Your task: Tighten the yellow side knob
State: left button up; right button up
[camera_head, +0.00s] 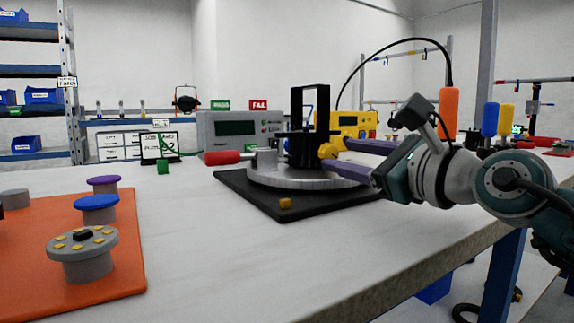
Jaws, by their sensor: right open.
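The black par can fixture (304,150) stands upright in its black yoke on a round grey turntable (272,180). The yellow side knob (327,151) is on the can's right side. My right gripper (334,155) reaches in from the right with purple fingers, open, with its tips at the knob. One finger is above and one below it. Yellow also shows at the finger ends, so I cannot tell where knob and tips part, or whether they touch. My left gripper is not clearly in view.
A red-ended handle (222,157) sticks out left. An orange board (120,280) with several round pegs lies at left. Behind stand a grey meter (214,141) and a yellow one (355,120).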

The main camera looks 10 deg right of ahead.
aim_at(328, 153)
jog(key=shift+b+x, duration=0.55)
jog(key=shift+x, duration=0.95)
grip_shut()
